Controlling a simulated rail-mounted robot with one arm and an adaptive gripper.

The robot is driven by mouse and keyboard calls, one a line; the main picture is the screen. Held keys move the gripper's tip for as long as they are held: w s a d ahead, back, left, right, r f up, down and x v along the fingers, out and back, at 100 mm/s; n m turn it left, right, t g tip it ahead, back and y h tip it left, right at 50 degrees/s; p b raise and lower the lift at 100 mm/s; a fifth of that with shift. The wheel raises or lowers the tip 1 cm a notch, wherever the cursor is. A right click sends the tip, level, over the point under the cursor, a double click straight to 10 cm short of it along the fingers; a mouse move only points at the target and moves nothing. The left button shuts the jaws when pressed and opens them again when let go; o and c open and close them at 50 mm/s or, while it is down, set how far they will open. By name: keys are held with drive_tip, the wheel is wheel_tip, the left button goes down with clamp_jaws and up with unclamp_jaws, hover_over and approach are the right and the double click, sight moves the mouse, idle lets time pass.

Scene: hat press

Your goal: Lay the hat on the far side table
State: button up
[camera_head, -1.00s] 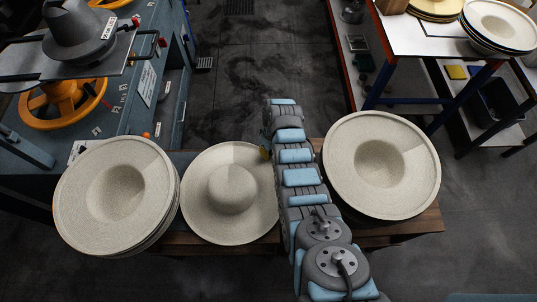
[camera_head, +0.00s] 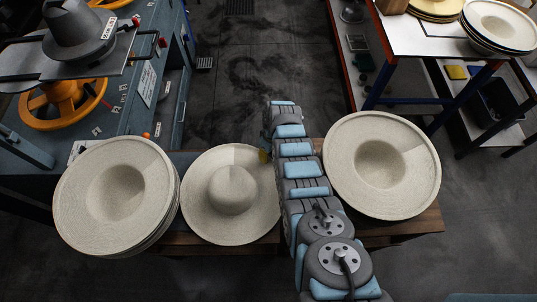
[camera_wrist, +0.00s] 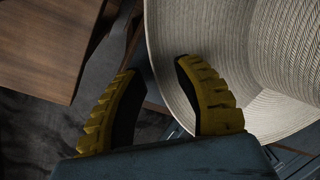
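The pale woven hat (camera_head: 231,190) lies crown up in the middle of the wooden bench (camera_head: 190,245), between two other hat piles. In the wrist view its brim and crown (camera_wrist: 285,50) fill the upper right. My gripper (camera_wrist: 155,66) is open at the brim edge. One yellow finger overlaps the brim in the picture and the other is outside its edge; I see no grip on it. In the head view my arm hides most of the gripper, and a bit of yellow (camera_head: 264,156) shows at the hat's right brim. A white-topped side table (camera_head: 415,38) stands at the upper right.
A hat stack (camera_head: 75,195) is on the left of the bench and a hat with its crown hollow up (camera_head: 405,150) is on the right. The side table carries hats (camera_head: 497,25). A blue press (camera_head: 150,85) stands at the upper left. Dark floor (camera_head: 255,75) lies open between.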

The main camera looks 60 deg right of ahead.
drive_tip(key=shift+r, duration=0.15)
wheel_tip(320, 180, up, 12)
drive_tip(key=d, duration=0.2)
drive_tip(key=shift+s+f+b, duration=0.15)
drive_tip(key=shift+f+b, duration=0.1)
drive_tip(key=shift+b, duration=0.15)
idle(0.3)
drive_tip(key=shift+d, duration=0.15)
idle(0.4)
